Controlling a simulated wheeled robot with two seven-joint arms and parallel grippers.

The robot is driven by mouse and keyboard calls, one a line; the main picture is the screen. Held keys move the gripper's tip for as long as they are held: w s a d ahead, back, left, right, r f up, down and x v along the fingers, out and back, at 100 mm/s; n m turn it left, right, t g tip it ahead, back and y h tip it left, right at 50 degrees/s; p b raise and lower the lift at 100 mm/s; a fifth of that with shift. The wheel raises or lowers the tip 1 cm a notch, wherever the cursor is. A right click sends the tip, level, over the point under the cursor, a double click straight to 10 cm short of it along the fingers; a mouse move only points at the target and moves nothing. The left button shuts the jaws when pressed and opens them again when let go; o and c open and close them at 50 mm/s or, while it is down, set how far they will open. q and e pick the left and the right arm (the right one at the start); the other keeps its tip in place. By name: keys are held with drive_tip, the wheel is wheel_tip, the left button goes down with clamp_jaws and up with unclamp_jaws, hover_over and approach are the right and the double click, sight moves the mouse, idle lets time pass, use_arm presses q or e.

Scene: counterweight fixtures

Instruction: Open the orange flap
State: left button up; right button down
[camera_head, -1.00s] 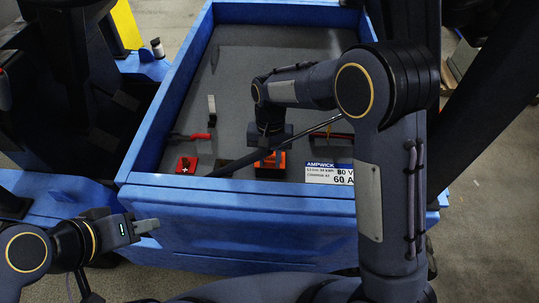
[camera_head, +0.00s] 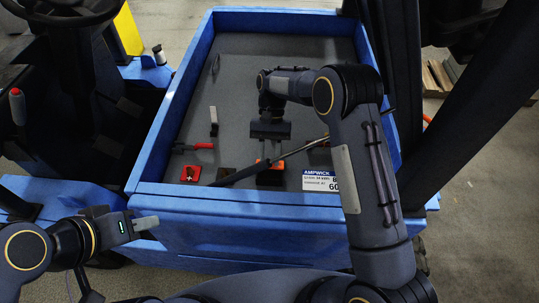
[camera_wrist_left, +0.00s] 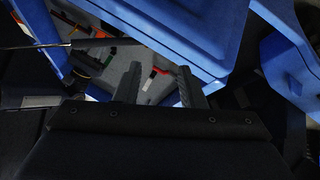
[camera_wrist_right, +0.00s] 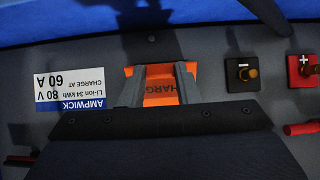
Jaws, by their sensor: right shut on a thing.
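The orange flap (camera_wrist_right: 160,88) carries dark lettering in the right wrist view, where it lies between the fingers of my right gripper (camera_wrist_right: 160,92). In the head view the orange flap (camera_head: 281,165) is partly hidden by a dark rod and my right gripper (camera_head: 269,150). My right gripper is shut on the flap, pointing down at the charge socket. I cannot tell exactly how far the flap is tilted. My left gripper (camera_head: 147,223) is empty and low at the left, outside the blue tray wall; its fingers stand apart in the left wrist view (camera_wrist_left: 158,72).
A blue-walled bay (camera_head: 163,130) surrounds the grey panel. A dark rod (camera_head: 240,174) crosses in front of the socket. A white and blue label (camera_head: 320,180), a red terminal (camera_head: 190,174), a black terminal (camera_wrist_right: 241,71) and a red-handled lever (camera_head: 203,146) are nearby.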

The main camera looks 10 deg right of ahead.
use_arm(q)
drive_tip(key=shift+c, duration=0.3)
